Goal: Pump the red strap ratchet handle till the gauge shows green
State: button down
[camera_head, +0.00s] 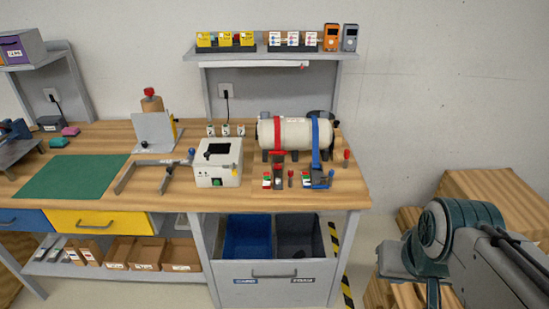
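A cream cylindrical tank (295,133) lies on its side on dark supports at the right of the wooden bench. A red strap (278,136) and a blue strap (316,139) pass over it. In front of the red strap is a small ratchet unit (279,178) with red parts. A small indicator with red, white and green (267,180) stands beside it; its reading is too small to tell. The blue strap's ratchet (318,179) has a similar indicator beside it. My arm's dark green joint is at the lower right, away from the bench; my gripper is not visible.
A white box with a dark opening (218,163) stands left of the ratchets. A red-topped peg (346,158) stands near the bench's right edge. A shelf (270,56) overhangs the back. Wooden crates (495,200) are at the right. A green mat (72,176) lies left.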

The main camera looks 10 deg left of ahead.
aim_at(279, 157)
jog(key=k, duration=0.55)
jog(key=u, duration=0.85)
jog(key=i, duration=1.55)
jog(key=z, duration=0.65)
jog(key=i, duration=0.25)
jog(key=z, duration=0.35)
